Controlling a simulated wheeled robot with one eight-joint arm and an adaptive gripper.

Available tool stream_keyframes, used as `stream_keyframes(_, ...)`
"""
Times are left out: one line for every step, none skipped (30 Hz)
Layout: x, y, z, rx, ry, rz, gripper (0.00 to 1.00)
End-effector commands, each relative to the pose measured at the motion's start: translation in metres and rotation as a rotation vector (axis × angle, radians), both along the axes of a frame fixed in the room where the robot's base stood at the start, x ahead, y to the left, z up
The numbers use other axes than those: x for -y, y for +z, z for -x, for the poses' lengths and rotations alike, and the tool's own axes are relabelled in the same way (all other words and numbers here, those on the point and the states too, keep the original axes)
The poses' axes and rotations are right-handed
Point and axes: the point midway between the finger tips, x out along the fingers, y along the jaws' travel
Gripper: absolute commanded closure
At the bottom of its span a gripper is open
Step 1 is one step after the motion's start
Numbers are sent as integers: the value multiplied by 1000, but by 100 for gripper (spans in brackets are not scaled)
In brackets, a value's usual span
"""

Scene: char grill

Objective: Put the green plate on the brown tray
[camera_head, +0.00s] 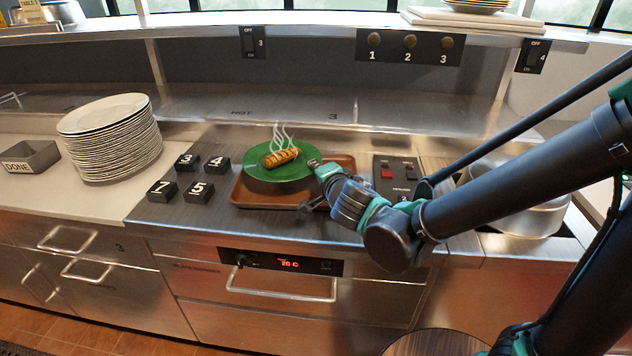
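The green plate (262,180) carries a browned, sausage-like piece of food (281,157) with white steam marks above it. The plate overlaps the back left of the brown tray (265,200) in the picture. I cannot tell whether it rests on the tray or is held a little above it. The tray lies on the steel counter, its front rim and right side showing. My gripper (316,167) is at the plate's right rim, coming in from the right. Its fingers are small and partly hidden, so their grip on the rim is unclear.
Black blocks numbered 3, 4, 7 and 5 (196,192) stand left of the tray. Further left are a stack of white plates (111,140) and a grey DONE bin (32,157). A control panel (394,178) is right of the tray. A shelf (300,103) runs behind.

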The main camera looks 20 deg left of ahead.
Motion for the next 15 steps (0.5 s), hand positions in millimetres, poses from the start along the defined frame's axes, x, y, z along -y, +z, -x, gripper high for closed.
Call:
stream_keyframes(0,-2,0,1,0,-1,100)
stream_keyframes(0,-3,0,0,1,-1,100)
stream_keyframes(0,-4,0,1,0,-1,100)
stream_keyframes(0,-5,0,1,0,-1,100)
stream_keyframes(0,-7,0,1,0,-1,100)
stream_keyframes(0,-10,0,1,0,-1,100)
stream_keyframes(0,-13,0,0,0,0,100)
stream_keyframes(0,-17,0,1,0,-1,100)
stream_keyframes(0,-21,0,1,0,-1,100)
stream_keyframes(0,-24,0,1,0,-1,100)
stream_keyframes(-1,-28,0,1,0,-1,100)
stream_keyframes(-1,-32,0,1,0,-1,100)
stream_keyframes(0,-34,0,1,0,-1,100)
stream_keyframes(0,-37,0,1,0,-1,100)
stream_keyframes(0,-39,0,1,0,-1,100)
